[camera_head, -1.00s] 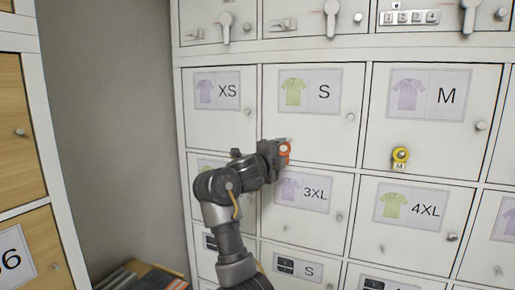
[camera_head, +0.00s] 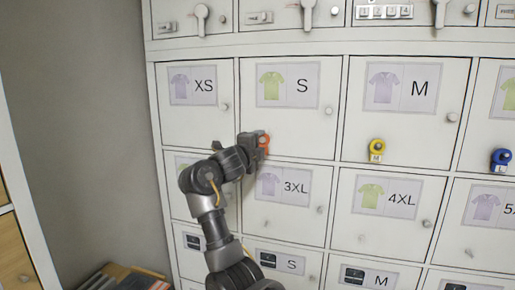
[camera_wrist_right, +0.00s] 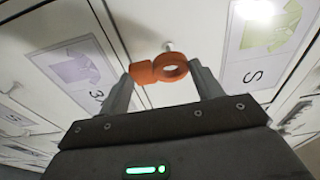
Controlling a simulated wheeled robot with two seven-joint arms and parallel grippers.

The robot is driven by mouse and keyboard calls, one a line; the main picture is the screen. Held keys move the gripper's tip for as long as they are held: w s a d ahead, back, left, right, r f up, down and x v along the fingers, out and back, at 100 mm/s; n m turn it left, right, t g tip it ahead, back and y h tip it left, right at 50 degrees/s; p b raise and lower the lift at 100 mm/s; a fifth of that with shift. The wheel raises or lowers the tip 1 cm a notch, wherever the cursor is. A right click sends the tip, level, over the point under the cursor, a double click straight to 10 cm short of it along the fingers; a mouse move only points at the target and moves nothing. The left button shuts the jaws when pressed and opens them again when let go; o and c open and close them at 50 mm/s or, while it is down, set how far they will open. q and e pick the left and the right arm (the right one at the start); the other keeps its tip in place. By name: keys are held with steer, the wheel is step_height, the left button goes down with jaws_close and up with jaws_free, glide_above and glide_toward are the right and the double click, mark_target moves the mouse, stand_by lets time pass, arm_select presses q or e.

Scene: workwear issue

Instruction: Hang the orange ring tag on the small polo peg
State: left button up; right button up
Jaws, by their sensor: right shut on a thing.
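The orange ring tag (camera_head: 264,139) is in my right gripper (camera_head: 252,148), at the lower left of the door with the green polo and the letter S (camera_head: 290,80). In the right wrist view the fingers (camera_wrist_right: 160,77) are shut on the tag's block, with the ring (camera_wrist_right: 172,67) standing clear beside it. A small pale peg (camera_wrist_right: 168,46) shows at the ring's far edge. I cannot tell whether the peg is inside the ring or just behind it. In the head view the peg is hidden by the gripper and tag. My left gripper is not in view.
A yellow tag (camera_head: 376,146) hangs on the M door and a blue tag (camera_head: 502,156) on the door to its right. Door knobs, such as the S door's (camera_head: 328,111), stick out. A 3XL door (camera_head: 285,200) lies below my gripper.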

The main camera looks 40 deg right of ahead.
mark_target(262, 144)
steer(key=shift+s+d+r, duration=0.3)
steer(key=shift+s+d, duration=0.15)
steer(key=shift+w+d, duration=0.2)
steer(key=shift+w+d+f, duration=0.3)
steer(key=shift+w+d, duration=0.15)
steer(key=shift+w, duration=0.3)
steer(key=shift+w+d, duration=0.3)
steer(key=shift+d, duration=0.35)
steer(key=shift+w+d+f, duration=0.1)
steer(key=shift+w+d, duration=0.05)
steer(key=shift+d, duration=0.1)
steer(key=shift+w+d+f+b, duration=0.15)
steer(key=shift+w+b, duration=0.1)
steer(key=shift+b, duration=0.05)
steer(key=shift+d, duration=0.15)
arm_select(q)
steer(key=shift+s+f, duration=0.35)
